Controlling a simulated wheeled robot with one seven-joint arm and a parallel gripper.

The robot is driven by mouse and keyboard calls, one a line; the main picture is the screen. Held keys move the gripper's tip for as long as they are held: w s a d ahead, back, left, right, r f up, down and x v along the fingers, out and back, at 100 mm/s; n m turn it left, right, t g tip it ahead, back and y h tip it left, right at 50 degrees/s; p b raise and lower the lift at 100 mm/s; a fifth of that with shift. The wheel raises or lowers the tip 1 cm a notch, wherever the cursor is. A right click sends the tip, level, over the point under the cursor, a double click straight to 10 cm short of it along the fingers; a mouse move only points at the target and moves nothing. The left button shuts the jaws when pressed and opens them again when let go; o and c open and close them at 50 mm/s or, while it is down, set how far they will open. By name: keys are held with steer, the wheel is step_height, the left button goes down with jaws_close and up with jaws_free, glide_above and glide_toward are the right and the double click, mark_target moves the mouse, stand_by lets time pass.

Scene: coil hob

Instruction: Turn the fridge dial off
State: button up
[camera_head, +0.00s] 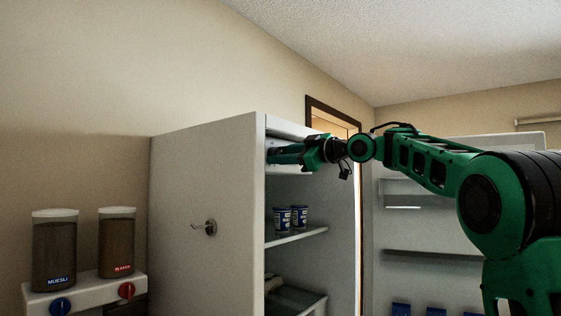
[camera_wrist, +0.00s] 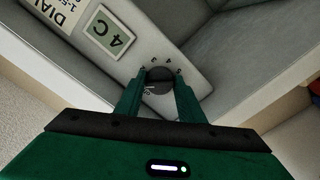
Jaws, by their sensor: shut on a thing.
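The white fridge (camera_head: 205,180) stands open in the head view. My gripper (camera_head: 275,154) reaches into its top compartment from the right. In the wrist view, the dark round fridge dial (camera_wrist: 159,76) sits on a grey control panel (camera_wrist: 150,42) with small marks around it. My gripper (camera_wrist: 160,88) has one finger on each side of the dial and is shut on it. A display (camera_wrist: 109,31) on the panel reads 4 C, upside down in this view. The dial's exact setting is too small to read. In the head view the dial is hidden.
Blue-and-white tubs (camera_head: 282,218) stand on a fridge shelf (camera_head: 297,237) below my arm. The open fridge door (camera_head: 420,220) with racks is at right. Cereal dispensers (camera_head: 54,250) stand at lower left. A hook (camera_head: 210,227) is on the fridge side.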

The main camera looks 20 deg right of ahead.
steer(key=shift+w+d+n, duration=0.1)
steer(key=shift+n, duration=2)
steer(key=shift+d+n, duration=0.1)
steer(key=shift+n, duration=2.3)
steer(key=o, duration=1)
steer(key=shift+a, duration=0.1)
